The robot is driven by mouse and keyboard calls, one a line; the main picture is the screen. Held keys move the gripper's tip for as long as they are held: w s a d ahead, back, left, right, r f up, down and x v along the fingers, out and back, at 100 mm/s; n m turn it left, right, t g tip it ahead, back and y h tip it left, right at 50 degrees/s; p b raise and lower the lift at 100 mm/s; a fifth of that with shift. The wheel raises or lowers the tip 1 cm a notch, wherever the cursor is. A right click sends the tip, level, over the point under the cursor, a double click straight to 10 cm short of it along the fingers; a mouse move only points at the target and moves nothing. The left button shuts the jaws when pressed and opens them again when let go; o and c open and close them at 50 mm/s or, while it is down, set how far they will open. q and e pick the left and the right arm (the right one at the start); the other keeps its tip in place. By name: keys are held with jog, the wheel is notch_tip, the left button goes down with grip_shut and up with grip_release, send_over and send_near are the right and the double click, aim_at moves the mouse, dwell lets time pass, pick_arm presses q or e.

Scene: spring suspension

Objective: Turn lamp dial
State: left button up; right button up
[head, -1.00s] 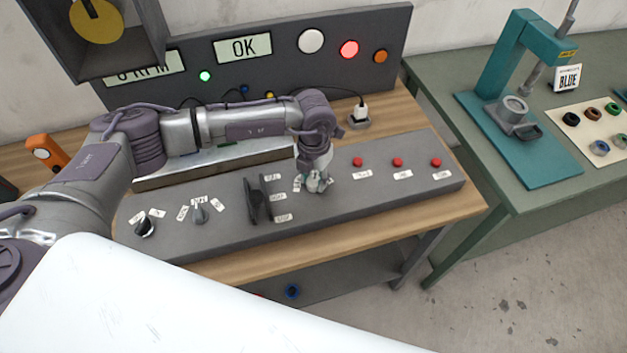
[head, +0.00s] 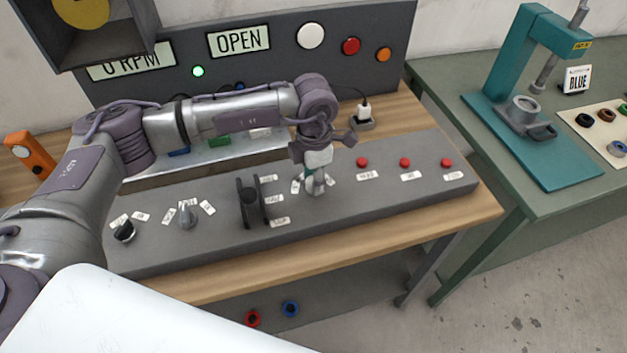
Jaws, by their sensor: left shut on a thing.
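My left gripper (head: 316,184) reaches down onto the grey control panel (head: 400,205), between the black lever and the row of red buttons. It is shut on a dial there, which the fingers almost wholly hide; small white labels peek out around them. On the backboard, the display (head: 239,41) reads OPEN. Beside it are a white lamp (head: 311,36), a dull red lamp (head: 351,46) and a lit orange lamp (head: 384,54). My right gripper is not in view.
Left of my gripper stand a black lever (head: 249,205), a grey knob (head: 186,215) and a black knob (head: 124,231). Red buttons (head: 404,162) lie to the right. A green table (head: 500,180) with a teal press (head: 505,85) stands at the right.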

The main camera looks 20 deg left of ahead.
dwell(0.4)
pick_arm(q)
jog(key=o, duration=1.1)
jog(key=shift+o, duration=0.2)
notch_tip(320, 180, up, 12)
